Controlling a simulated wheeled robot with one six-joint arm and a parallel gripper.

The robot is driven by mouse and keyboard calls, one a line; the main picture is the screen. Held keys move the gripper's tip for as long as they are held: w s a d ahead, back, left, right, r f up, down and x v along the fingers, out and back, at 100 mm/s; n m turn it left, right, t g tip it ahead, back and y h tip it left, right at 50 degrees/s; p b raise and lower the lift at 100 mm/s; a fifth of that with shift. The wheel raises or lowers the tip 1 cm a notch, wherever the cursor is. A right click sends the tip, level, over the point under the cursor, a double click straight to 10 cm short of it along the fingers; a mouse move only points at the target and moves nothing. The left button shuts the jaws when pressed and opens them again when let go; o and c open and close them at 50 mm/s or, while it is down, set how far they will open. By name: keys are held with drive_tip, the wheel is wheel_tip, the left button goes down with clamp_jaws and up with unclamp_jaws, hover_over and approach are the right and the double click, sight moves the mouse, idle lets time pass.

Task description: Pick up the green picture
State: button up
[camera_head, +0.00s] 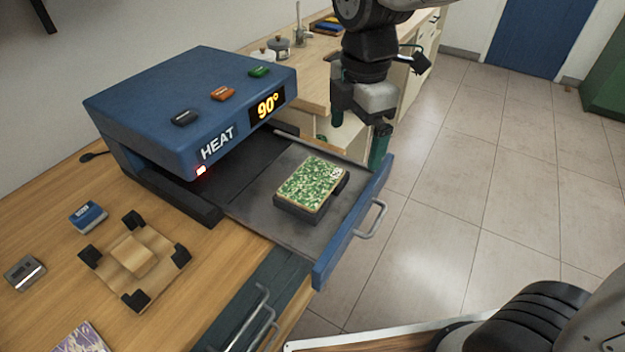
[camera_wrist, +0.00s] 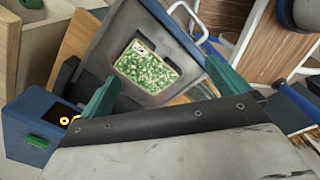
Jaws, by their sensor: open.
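The green picture (camera_head: 312,182), a small panel with a green-and-white mottled face, lies face up on a dark block on the pulled-out grey tray (camera_head: 262,205) of the blue heat machine. It also shows in the wrist view (camera_wrist: 147,67), beyond my fingers. My gripper (camera_head: 358,134) is open and empty, with green fingers pointing down. In the head view it appears above and right of the picture, near the tray's far right corner. In the wrist view its two green fingers (camera_wrist: 166,88) stand wide apart, and neither touches the picture.
The blue heat machine (camera_head: 185,105) reads 90° and has several coloured buttons on top. The tray's blue front with a metal handle (camera_head: 371,218) sticks out over the floor. A wooden jig (camera_head: 135,262) with black corners and small boxes lie on the bench. Tiled floor right is clear.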

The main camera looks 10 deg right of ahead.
sight(312, 180)
drive_tip(key=w+a+f+n, duration=0.1)
drive_tip(key=a+n, duration=0.1)
drive_tip(key=w+a+f+n, duration=0.1)
drive_tip(key=a+n, duration=0.1)
drive_tip(key=w+a+f+n, duration=0.1)
drive_tip(key=a+n, duration=0.1)
drive_tip(key=shift+a+f, duration=0.4)
drive_tip(key=shift+n, duration=0.3)
wheel_tip(312, 180, down, 8)
drive_tip(key=shift+r, duration=0.25)
drive_tip(key=c, duration=1)
